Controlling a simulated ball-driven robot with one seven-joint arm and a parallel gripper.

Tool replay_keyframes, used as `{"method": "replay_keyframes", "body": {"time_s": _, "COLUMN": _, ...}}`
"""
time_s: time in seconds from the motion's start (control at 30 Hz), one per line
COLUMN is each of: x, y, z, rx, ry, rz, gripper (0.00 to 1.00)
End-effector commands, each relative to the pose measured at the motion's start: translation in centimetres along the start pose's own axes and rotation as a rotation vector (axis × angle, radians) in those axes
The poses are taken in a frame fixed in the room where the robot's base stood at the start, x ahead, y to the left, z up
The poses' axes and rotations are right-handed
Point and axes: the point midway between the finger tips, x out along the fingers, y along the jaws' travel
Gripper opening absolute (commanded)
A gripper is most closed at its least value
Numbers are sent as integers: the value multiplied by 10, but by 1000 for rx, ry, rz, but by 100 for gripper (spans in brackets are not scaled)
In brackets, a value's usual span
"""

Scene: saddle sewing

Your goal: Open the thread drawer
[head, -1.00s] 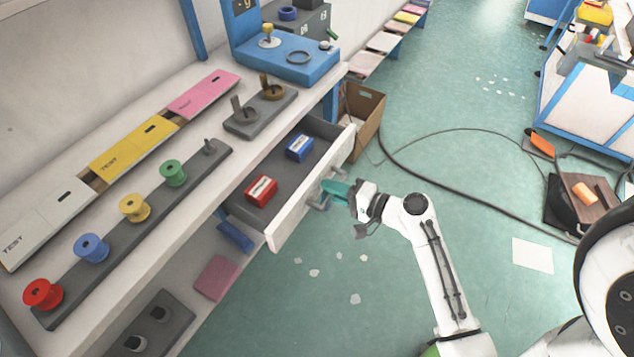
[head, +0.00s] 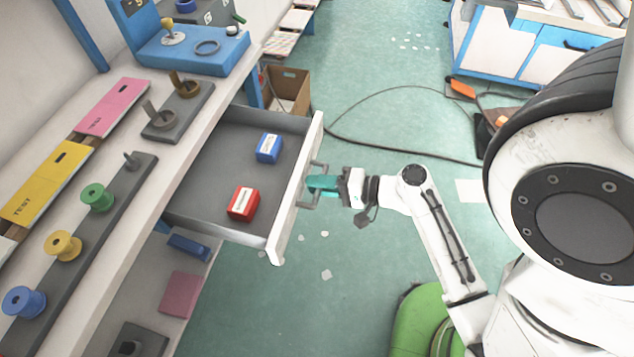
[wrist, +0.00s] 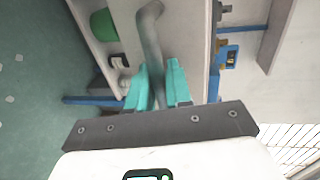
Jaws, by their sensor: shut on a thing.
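The thread drawer (head: 190,205) is pulled well out from under the bench, with a grey inside and a white front. A red box (head: 243,203) and a blue box (head: 269,148) lie in it. The grey bar handle (head: 314,172) is on the drawer's front. My gripper (head: 314,185) is at the handle, its teal fingers closed around the bar. In the wrist view the handle (wrist: 150,35) runs down between the two teal fingers (wrist: 158,88).
Spools of thread (head: 97,197) stand on a grey rack on the bench. A cardboard box (head: 288,88) stands on the floor beyond the drawer. A black cable (head: 400,150) crosses the floor.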

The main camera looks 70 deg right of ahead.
Motion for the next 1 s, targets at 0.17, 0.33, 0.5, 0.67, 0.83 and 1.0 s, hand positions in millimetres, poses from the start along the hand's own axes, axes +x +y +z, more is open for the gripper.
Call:
{"method": "replay_keyframes", "body": {"time_s": 0.17, "x": 0, "y": 1, "z": 0, "rx": 1, "ry": 1, "rz": 2, "gripper": 26}}
{"method": "replay_keyframes", "body": {"time_s": 0.33, "x": 0, "y": 0, "z": 0, "rx": 1, "ry": 1, "rz": 1, "gripper": 36}}
{"method": "replay_keyframes", "body": {"time_s": 0.5, "x": 0, "y": 0, "z": 0, "rx": 1, "ry": 1, "rz": 0, "gripper": 36}}
{"method": "replay_keyframes", "body": {"time_s": 0.67, "x": -12, "y": 2, "z": 0, "rx": 2, "ry": 2, "rz": 1, "gripper": 36}}
{"method": "replay_keyframes", "body": {"time_s": 0.83, "x": -42, "y": 2, "z": -1, "rx": 2, "ry": 4, "rz": 3, "gripper": 36}}
{"method": "replay_keyframes", "body": {"time_s": 1.0, "x": -75, "y": 2, "z": -1, "rx": 1, "ry": 4, "rz": 3, "gripper": 36}}
